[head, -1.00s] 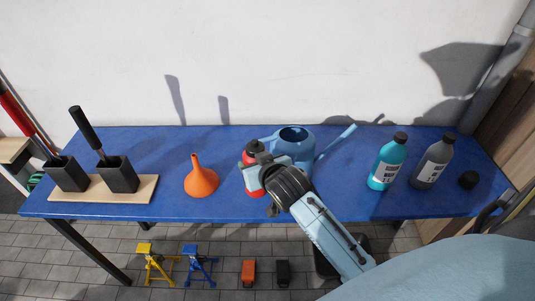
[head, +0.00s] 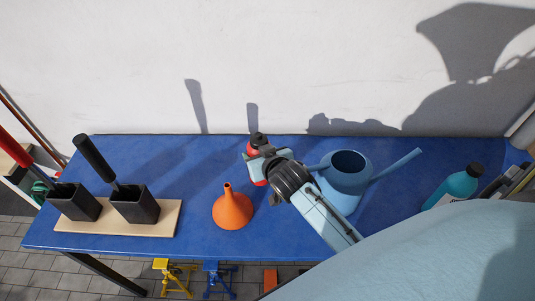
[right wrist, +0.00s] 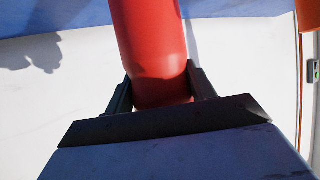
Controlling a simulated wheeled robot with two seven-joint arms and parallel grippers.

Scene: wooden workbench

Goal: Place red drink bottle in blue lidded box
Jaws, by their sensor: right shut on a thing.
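The red drink bottle (head: 252,150) with a black cap is upright in my right gripper (head: 264,164), over the back middle of the bench. Its lower part is partly hidden by the gripper. In the right wrist view the red bottle (right wrist: 152,50) fills the space between the two dark fingers (right wrist: 160,92), which close on its sides. Whether its base touches the bench cannot be told clearly. I see no blue lidded box in these views. My left gripper is not in view.
An orange funnel (head: 232,209) stands close left of my right gripper. A blue watering can (head: 343,190) stands close right. Black holders (head: 134,205) on a wooden board (head: 165,215) are at the left. A teal bottle (head: 454,188) is at the right. The back left bench top is clear.

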